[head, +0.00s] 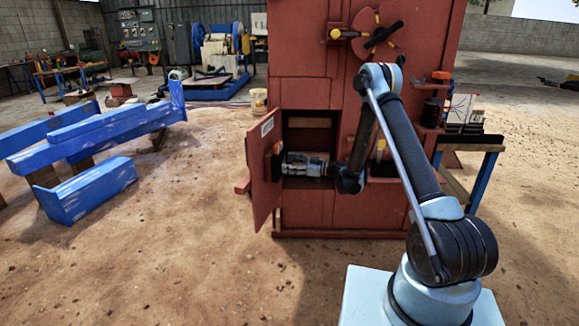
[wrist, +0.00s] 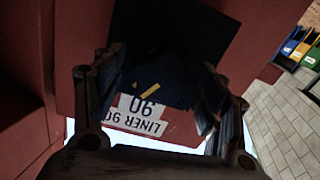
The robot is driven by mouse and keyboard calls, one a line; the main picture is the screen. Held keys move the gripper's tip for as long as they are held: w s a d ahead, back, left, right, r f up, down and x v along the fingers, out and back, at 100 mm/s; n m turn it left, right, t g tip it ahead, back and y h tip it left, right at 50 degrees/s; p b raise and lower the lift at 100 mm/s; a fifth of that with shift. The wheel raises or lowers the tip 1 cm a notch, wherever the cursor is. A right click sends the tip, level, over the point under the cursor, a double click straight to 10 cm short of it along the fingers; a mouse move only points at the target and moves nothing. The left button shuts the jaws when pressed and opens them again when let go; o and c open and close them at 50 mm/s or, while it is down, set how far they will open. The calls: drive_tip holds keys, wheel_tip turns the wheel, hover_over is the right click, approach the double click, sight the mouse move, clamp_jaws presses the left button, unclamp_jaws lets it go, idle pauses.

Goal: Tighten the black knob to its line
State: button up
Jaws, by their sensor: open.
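A red machine door (head: 262,170) stands open at the left of the red crusher cabinet. A black part (head: 277,162), which looks like the black knob, is on the door's inner face. My gripper (head: 287,163) points left at it, very close. In the wrist view my gripper (wrist: 160,85) is open, one finger on each side of the dark knob (wrist: 165,50). A short yellow line (wrist: 147,89) shows at the knob's lower edge, just above an upside-down white label (wrist: 135,113) reading "LINER 90". I cannot tell whether the fingers touch the knob; its outline is very dark.
The red cabinet (head: 340,205) has a dark opening right of the door, and my arm passes in front of it. A shelf with an orange-topped black part (head: 433,110) is on its right. Blue beams (head: 90,190) lie at the left. Open dirt ground is in front.

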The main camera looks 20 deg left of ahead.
drive_tip(key=shift+w, duration=0.1)
drive_tip(key=c, duration=1.1)
drive_tip(key=shift+m, duration=0.4)
drive_tip(key=m, duration=0.3)
drive_tip(key=shift+w+m, duration=0.15)
drive_tip(key=shift+m, duration=0.15)
drive_tip(key=m, duration=0.4)
drive_tip(key=shift+w+m, duration=0.15)
drive_tip(key=shift+m, duration=0.15)
drive_tip(key=m, duration=0.4)
drive_tip(key=shift+w+d+f+m, duration=0.1)
drive_tip(key=shift+w+f+m, duration=0.05)
drive_tip(key=shift+m, duration=0.15)
drive_tip(key=shift+f+m, duration=0.15)
drive_tip(key=shift+m, duration=2.05)
